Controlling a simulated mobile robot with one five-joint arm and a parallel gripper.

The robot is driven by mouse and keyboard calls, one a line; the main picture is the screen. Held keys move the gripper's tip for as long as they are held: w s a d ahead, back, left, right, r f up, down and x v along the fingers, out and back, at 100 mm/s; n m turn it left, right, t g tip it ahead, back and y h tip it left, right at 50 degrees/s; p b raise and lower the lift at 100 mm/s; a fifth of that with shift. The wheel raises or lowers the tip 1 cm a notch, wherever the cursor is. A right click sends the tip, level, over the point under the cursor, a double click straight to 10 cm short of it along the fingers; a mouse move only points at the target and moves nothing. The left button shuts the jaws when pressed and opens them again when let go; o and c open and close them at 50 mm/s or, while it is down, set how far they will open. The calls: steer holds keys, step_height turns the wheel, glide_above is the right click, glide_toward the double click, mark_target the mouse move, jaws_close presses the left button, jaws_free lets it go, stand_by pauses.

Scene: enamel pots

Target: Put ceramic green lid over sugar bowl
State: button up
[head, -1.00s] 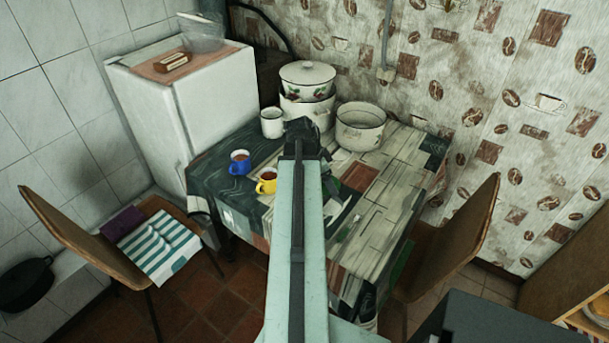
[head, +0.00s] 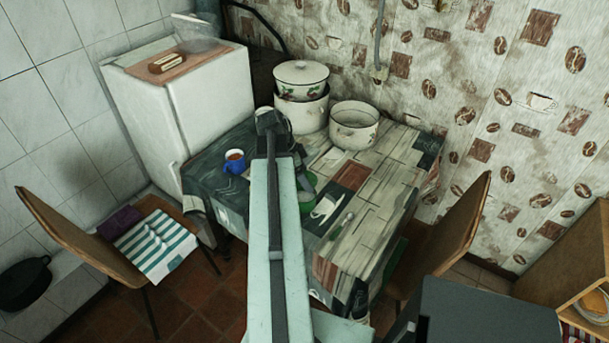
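My gripper (head: 270,122) is at the far end of my pale green arm, over the back of the table. I see it from behind, and its fingers are too hidden to tell whether they are open or shut. A green object (head: 307,200) shows beside my arm on the table, partly hidden by it. I cannot tell whether it is the ceramic green lid, the sugar bowl or both. No other sugar bowl can be made out.
Chairs stand left (head: 75,232) and right (head: 455,225). The table's right side is mostly clear.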

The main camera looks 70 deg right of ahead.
steer(key=shift+f+b, duration=2.9)
steer(key=shift+f, duration=0.1)
steer(key=o, duration=1.3)
steer(key=shift+c, duration=0.2)
steer(key=shift+r, duration=0.1)
step_height(320, 180, up, 7)
steer(key=p, duration=0.7)
